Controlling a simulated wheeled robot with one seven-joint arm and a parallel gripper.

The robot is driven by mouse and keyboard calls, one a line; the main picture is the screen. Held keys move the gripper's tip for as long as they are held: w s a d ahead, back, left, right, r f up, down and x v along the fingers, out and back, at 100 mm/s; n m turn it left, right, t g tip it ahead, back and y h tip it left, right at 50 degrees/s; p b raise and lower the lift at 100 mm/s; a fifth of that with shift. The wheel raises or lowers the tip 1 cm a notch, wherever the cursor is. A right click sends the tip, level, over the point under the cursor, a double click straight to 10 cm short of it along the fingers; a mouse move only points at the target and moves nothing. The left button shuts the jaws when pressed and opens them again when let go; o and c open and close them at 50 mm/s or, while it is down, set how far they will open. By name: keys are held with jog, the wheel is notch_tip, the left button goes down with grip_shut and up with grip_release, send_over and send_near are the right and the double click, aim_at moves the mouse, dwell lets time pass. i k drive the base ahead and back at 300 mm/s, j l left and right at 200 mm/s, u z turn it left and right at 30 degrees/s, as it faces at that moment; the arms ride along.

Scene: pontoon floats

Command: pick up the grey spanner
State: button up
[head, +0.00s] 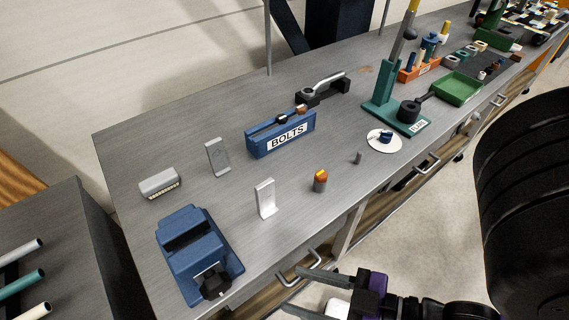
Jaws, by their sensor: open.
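The grey spanner (322,84) lies on a black rest (334,93) towards the back of the grey workbench, behind the blue box marked BOLTS. It is tilted, with its far end pointing to the right, and its nearer end partly merges with the dark rest. My gripper (299,289) is at the bottom of the head view, in front of the bench's front edge. Its two fingers point left and are apart, with nothing seen between them. It is well away from the spanner.
The blue BOLTS box (282,136) stands nearer than the spanner. A green stand (382,105) is to the right. A blue vice-like block (196,250), a white upright piece (265,198) and an orange-topped cylinder (320,181) stand near the front. Handles line the bench front.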

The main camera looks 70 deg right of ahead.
aim_at(333, 77)
jog(key=z, duration=1.65)
jog(key=k, duration=0.15)
jog(key=k+u, duration=0.25)
jog(key=u, duration=0.15)
jog(key=k+j+u, duration=0.15)
jog(key=u, duration=0.2)
jog(key=i+l+u, duration=0.1)
jog(key=l+u, duration=1.1)
jog(key=l, duration=1.4)
